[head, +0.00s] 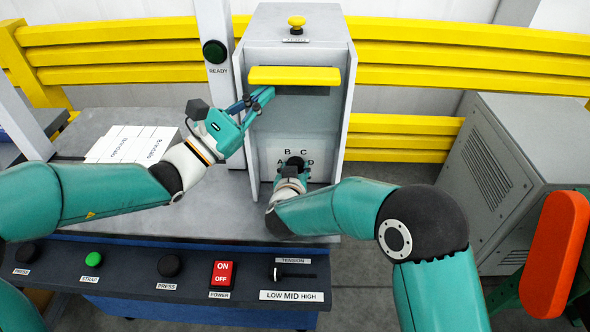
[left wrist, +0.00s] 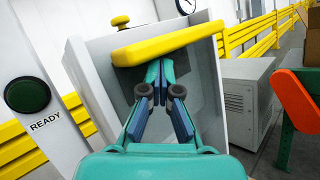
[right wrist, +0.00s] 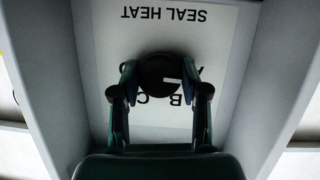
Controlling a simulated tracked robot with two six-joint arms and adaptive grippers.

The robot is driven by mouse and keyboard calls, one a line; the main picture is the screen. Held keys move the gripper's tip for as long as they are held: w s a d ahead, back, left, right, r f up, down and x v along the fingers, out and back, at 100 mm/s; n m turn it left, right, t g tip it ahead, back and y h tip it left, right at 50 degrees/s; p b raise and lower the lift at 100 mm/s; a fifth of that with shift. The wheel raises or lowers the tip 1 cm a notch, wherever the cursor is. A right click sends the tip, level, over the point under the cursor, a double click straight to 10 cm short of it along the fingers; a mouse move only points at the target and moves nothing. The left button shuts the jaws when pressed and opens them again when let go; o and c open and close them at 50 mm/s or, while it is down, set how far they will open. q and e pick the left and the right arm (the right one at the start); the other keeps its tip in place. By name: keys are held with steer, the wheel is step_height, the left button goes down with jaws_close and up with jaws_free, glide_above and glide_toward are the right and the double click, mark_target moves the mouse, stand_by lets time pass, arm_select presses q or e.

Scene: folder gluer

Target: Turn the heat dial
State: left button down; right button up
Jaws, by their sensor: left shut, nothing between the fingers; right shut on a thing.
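The heat dial (right wrist: 158,72) is a black round knob on a white plate (right wrist: 112,45) marked SEAL HEAT, with letters around it. The plate shows upside down in the right wrist view. A short white mark on the dial points roughly toward the A. My right gripper (right wrist: 160,88) is shut on the dial, one finger on each side. In the head view my right gripper (head: 296,166) covers most of the dial. My left gripper (head: 268,94) is shut and empty, its fingertips just under the left part of the yellow bar (head: 295,76) on the cabinet front.
The grey cabinet (head: 300,28) has side walls flanking the plate and a yellow knob (head: 296,22) on top. A control panel (head: 200,278) with several buttons and a tension slider runs along the front. White cartons (head: 130,143) lie at left. A grey box (head: 510,140) stands right.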

steer(key=shift+n, duration=0.4)
steer(key=o, duration=1.1)
steer(key=shift+o, duration=0.2)
steer(key=v, duration=1.2)
steer(key=shift+a, duration=0.2)
steer(key=shift+f, duration=0.2)
